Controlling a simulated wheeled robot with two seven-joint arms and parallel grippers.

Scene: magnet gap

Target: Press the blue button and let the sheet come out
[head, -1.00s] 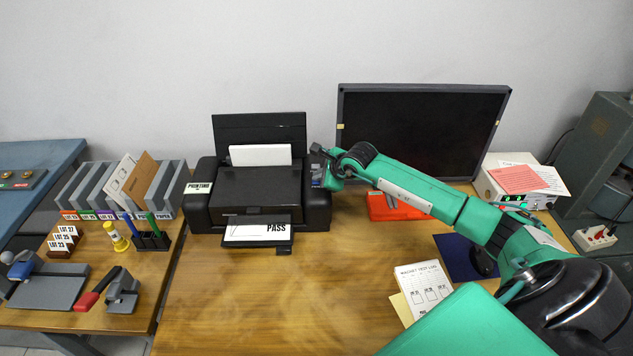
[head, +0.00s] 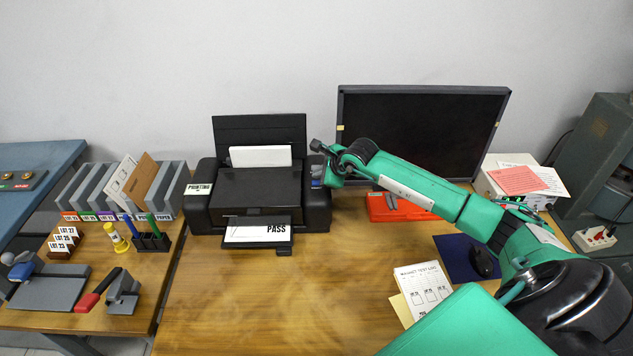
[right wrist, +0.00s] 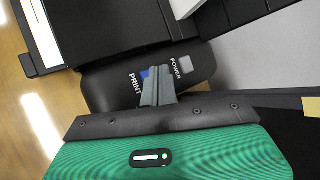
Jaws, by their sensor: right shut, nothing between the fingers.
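The black printer (head: 225,211) stands at the back of the wooden desk. A white sheet marked PASS (head: 245,233) lies on its front output tray, and blank paper (head: 260,156) stands in its rear feed. My right gripper (head: 318,147) is shut and empty at the printer's right end. In the right wrist view, its fingertips (right wrist: 156,72) overlap the blue button (right wrist: 146,72) beside the word PRINT. The fingers hide part of the button; I cannot tell whether they touch it. A grey POWER button (right wrist: 186,64) sits next to it. My left gripper is not in view.
A monitor (head: 420,130) stands behind my right arm, with a red case (head: 380,208) below it. A printed form (head: 423,287) and a dark mouse mat (head: 455,258) lie to the right. The desk in front of the printer is clear.

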